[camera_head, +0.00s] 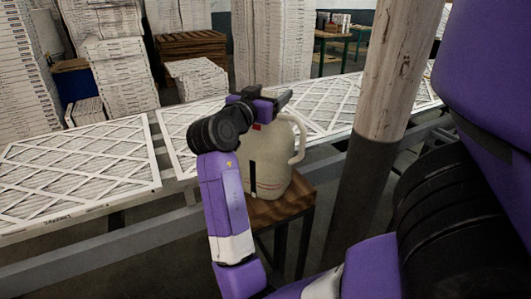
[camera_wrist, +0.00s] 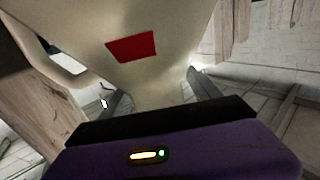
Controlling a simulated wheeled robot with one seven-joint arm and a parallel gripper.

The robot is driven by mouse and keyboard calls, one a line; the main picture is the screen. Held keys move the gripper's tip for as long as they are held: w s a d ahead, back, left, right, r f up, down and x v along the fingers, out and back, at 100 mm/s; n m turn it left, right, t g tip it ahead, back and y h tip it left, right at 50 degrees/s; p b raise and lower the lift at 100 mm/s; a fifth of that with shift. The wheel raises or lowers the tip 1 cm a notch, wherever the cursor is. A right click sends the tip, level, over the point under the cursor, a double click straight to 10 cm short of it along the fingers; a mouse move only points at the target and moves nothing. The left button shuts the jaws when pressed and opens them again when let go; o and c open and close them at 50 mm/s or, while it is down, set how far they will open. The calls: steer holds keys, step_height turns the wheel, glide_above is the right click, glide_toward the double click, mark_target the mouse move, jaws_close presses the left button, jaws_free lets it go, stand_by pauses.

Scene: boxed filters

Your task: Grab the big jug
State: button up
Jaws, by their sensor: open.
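The big jug (camera_head: 272,172) is cream-coloured with a looped handle on its right side and stands upright on a small wooden stool (camera_head: 284,206) in the head view. My gripper (camera_head: 276,98) is at the jug's top, and my forearm hides part of the jug's left side. In the wrist view the jug (camera_wrist: 165,75) fills the upper middle, with a red patch on its surface and the handle at left. My gripper (camera_wrist: 158,88) is open, with one finger on each side of the jug's narrower part. I cannot tell whether the fingers touch it.
A long rail-like conveyor (camera_head: 60,265) runs behind the stool and carries flat, lattice-faced filters (camera_head: 80,160). A round post (camera_head: 385,90) stands close to the jug's right. Stacks of boxed filters (camera_head: 120,75) and a wooden crate (camera_head: 192,48) stand at the back.

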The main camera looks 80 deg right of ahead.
jaws_close()
steer(key=shift+r, duration=0.2)
stand_by(0.3)
